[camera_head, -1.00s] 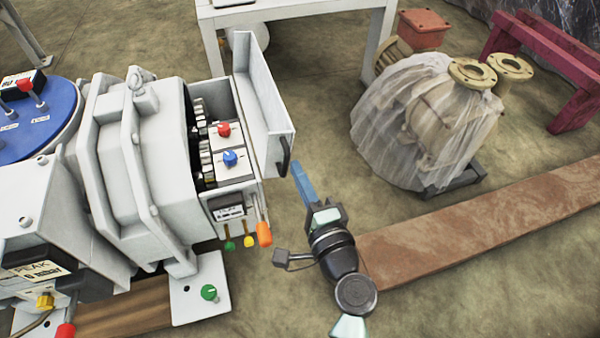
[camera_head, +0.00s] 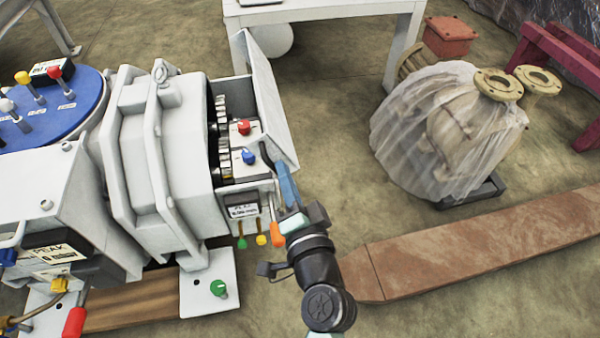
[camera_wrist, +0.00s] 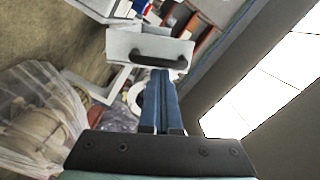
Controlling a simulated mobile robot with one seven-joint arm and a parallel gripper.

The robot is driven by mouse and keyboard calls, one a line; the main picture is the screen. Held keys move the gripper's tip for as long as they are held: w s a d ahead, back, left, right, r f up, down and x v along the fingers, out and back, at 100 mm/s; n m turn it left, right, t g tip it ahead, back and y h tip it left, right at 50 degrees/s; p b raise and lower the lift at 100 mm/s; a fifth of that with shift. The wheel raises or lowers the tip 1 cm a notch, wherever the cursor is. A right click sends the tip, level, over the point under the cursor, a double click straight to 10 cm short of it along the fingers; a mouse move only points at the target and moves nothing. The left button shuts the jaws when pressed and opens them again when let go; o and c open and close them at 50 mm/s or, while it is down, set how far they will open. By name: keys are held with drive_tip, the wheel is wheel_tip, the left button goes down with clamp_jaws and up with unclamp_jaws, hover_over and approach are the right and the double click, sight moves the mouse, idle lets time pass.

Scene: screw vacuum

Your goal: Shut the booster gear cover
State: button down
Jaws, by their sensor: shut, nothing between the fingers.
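The booster gear cover (camera_head: 268,100) is a light grey panel standing open at an angle on the right side of the grey machine (camera_head: 165,150). Behind it the gear compartment shows, with a red knob (camera_head: 243,127) and a blue knob (camera_head: 249,157). In the wrist view the cover's end face (camera_wrist: 120,45) carries a dark handle (camera_wrist: 158,60). My gripper (camera_head: 281,168) has blue fingers, shut and empty, at the cover's near end. In the wrist view the fingertips (camera_wrist: 161,74) lie just below the handle; I cannot tell whether they touch it.
Green, yellow and orange levers (camera_head: 277,233) hang low on the machine's near side, close to my gripper. A plastic-wrapped pump (camera_head: 440,140) stands to the right. A rusty beam (camera_head: 470,255) lies on the floor. A white table (camera_head: 330,12) stands behind.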

drive_tip(key=shift+s+a+f+n+h+b, duration=0.2)
drive_tip(key=shift+s+a+f+n, duration=0.45)
drive_tip(key=shift+a+n, duration=1)
drive_tip(key=shift+s+a+f+n+h+b, duration=0.25)
drive_tip(key=shift+a+f+n, duration=0.85)
drive_tip(key=shift+n, duration=1.1)
drive_tip(key=shift+s+a+f+n+h+b, duration=0.2)
drive_tip(key=shift+s+a+f+n, duration=0.45)
drive_tip(key=shift+a+n, duration=1)
drive_tip(key=shift+w+d+f+n, duration=0.2)
drive_tip(key=shift+d+n, duration=0.1)
drive_tip(key=shift+n, duration=0.1)
drive_tip(key=shift+r, duration=0.1)
